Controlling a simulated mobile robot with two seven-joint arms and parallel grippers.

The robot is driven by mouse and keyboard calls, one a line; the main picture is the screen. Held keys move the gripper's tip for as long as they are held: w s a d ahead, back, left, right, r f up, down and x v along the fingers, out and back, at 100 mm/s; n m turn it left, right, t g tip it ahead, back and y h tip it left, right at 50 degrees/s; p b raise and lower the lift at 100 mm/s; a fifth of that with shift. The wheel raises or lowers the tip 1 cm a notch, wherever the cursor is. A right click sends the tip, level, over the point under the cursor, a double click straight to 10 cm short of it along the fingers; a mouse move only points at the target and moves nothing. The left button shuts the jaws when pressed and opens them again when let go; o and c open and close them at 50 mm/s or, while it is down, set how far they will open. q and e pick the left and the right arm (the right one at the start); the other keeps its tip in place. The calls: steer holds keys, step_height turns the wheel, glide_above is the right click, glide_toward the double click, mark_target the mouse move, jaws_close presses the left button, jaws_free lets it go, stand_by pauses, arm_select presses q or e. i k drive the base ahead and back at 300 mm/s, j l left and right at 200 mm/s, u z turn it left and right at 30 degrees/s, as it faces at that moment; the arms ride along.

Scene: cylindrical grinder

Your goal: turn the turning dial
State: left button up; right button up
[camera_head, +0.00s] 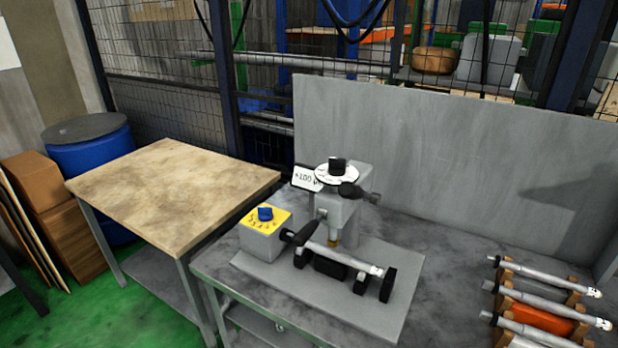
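A turning dial with a blue knob (265,213) sits on the yellow, marked top face of a small grey box (262,241). The box stands at the left part of the grey metal table, left of the grinder. A second round dial, white with a black knob (337,166), sits on top of the grey grinder head (341,212). Neither of my grippers shows in the head view, and nothing touches the blue knob or the black knob.
A grey shaft (345,257) lies across black supports on a grey base plate (392,318). Several shafts rest on a wooden rack (550,290) at the right. A grey panel (440,140) stands behind. A wooden-topped table (170,190) at the left is clear.

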mark_target(265, 214)
steer(key=i+j, duration=0.15)
steer(key=j, duration=0.25)
steer(key=i+j+z, duration=0.15)
steer(key=j, duration=0.3)
steer(key=i+j, duration=0.1)
steer(key=j, duration=0.3)
steer(key=i+j+z, duration=0.15)
steer(key=j, duration=0.75)
steer(key=i+z, duration=0.05)
